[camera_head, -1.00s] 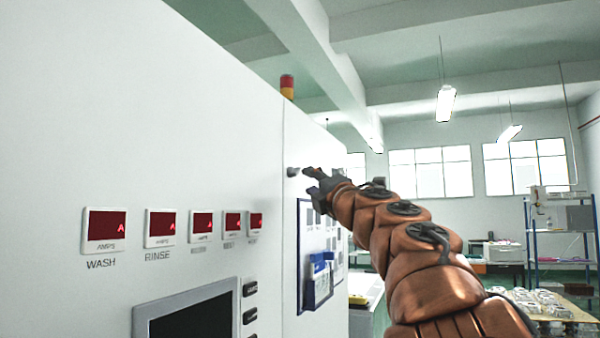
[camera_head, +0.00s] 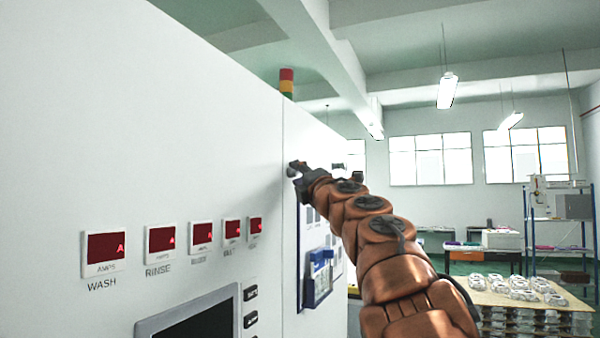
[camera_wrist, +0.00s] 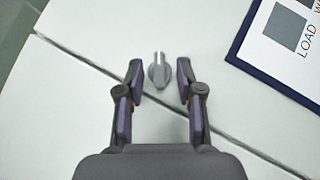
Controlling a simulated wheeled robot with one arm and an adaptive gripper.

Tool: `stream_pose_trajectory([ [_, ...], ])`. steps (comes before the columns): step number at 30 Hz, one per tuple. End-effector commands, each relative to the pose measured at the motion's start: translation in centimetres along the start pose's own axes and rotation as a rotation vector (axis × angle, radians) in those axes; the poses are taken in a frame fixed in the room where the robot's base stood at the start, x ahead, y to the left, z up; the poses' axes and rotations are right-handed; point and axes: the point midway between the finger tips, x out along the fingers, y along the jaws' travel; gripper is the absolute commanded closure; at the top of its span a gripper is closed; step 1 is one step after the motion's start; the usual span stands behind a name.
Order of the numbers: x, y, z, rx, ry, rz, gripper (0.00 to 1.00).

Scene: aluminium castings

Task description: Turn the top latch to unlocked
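The top latch is a small grey knob with a forked handle. In the wrist view the latch (camera_wrist: 159,74) stands on the white cabinet face, just beside the diagonal door seam (camera_wrist: 90,65). My gripper (camera_wrist: 159,72) is open, with one fingertip on each side of the latch in this view and a visible gap on both sides. How near the fingertips are in depth I cannot tell. In the head view my gripper (camera_head: 301,172) is at the cabinet's upper right, beside the seam, and largely covers the latch.
The white cabinet (camera_head: 150,110) fills the left. A blue-framed panel (camera_head: 302,262) with a blue holder (camera_head: 320,272) sits below my gripper, and its corner also shows in the wrist view (camera_wrist: 262,72). A table with castings (camera_head: 515,293) stands at the right.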

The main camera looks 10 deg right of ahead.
Motion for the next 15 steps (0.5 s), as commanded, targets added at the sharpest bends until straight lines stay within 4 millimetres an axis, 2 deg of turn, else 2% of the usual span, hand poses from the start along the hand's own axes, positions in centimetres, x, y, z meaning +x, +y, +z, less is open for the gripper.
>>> stream_pose_trajectory([
  [5,-0.03,0.02,-0.03,0.000,0.000,0.001,0.65],
  [15,-0.05,0.03,-0.03,-0.001,0.001,0.001,1.00],
])
